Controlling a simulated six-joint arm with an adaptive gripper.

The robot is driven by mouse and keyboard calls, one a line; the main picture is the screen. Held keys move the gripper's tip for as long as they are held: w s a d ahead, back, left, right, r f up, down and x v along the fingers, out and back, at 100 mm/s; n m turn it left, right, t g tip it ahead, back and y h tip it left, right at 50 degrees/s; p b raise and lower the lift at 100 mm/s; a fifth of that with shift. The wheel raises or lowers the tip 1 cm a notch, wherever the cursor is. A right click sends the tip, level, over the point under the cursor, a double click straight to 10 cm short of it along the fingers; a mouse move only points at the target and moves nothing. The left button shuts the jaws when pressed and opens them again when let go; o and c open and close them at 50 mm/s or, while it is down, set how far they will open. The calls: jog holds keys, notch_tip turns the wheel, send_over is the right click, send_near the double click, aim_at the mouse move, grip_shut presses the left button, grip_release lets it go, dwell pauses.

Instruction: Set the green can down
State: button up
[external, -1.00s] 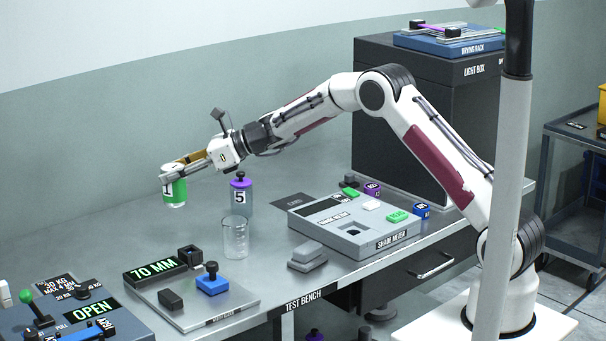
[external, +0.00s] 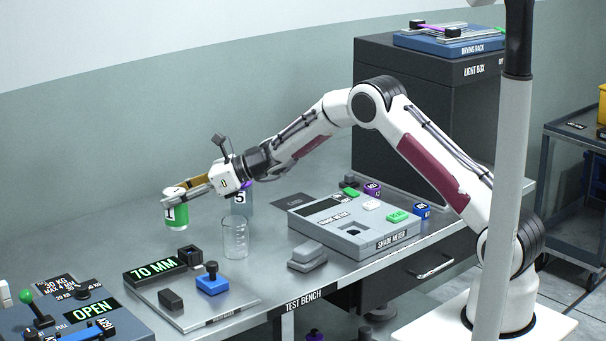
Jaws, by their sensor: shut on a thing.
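The green can (external: 177,213), with a white label, is at the left of the external view over the rear part of the steel test bench (external: 110,240). My gripper (external: 184,192) is shut on the can near its top, reaching in from the right. The can is about upright and low over the bench. I cannot tell whether its base touches the surface.
A purple can marked 5 (external: 240,203) stands right of the green can, partly hidden by my gripper. A glass beaker (external: 235,238) stands in front of it. The 70 MM display (external: 155,271) is nearer the front. Bench left of the green can is clear.

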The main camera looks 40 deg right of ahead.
aim_at(176, 208)
jog(key=shift+f, duration=1.45)
jog(key=shift+f, duration=0.15)
jog(key=o, duration=1.4)
jog(key=shift+s+d+r, duration=0.2)
jog(key=shift+d+r, duration=0.05)
jog(key=shift+r, duration=0.05)
jog(key=shift+v, duration=5.65)
jog(key=shift+s, duration=0.1)
